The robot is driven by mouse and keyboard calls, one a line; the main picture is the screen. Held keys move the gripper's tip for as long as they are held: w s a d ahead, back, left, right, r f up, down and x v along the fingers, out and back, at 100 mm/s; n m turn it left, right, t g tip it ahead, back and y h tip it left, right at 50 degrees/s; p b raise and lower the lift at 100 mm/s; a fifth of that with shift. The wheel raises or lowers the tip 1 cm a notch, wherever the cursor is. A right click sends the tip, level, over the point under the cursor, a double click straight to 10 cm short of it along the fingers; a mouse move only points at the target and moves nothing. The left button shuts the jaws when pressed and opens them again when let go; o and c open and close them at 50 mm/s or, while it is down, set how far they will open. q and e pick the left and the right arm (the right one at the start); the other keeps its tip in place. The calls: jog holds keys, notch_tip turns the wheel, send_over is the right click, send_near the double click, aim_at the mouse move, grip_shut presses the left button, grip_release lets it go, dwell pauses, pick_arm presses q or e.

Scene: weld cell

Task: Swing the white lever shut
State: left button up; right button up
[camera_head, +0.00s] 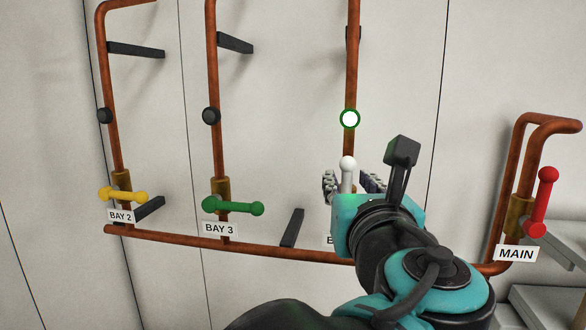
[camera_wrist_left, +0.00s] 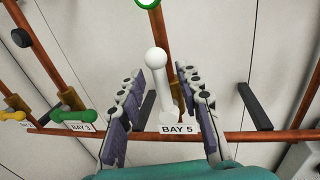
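The white lever (camera_head: 347,170) stands upright, in line with its copper pipe, with its round knob at the top. In the left wrist view the white lever (camera_wrist_left: 158,75) rises between my fingers, above the BAY 5 label (camera_wrist_left: 178,128). My left gripper (camera_head: 352,184) is open at the lever, one finger on each side. In the left wrist view gaps show between the lever and both fingers. My wrist hides the lever's lower part and most of its label in the head view. My right gripper is not in view.
A yellow lever (camera_head: 123,195) and a green lever (camera_head: 233,207) lie across their pipes at left. A red lever (camera_head: 544,200) stands upright by the MAIN label (camera_head: 516,253). A green-ringed white disc (camera_head: 350,118) sits above the white lever. Dark brackets (camera_head: 291,228) stick out from the wall.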

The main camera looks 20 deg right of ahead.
pick_arm(q)
jog(key=shift+x, duration=1.15)
jog(key=shift+s, duration=0.1)
grip_shut()
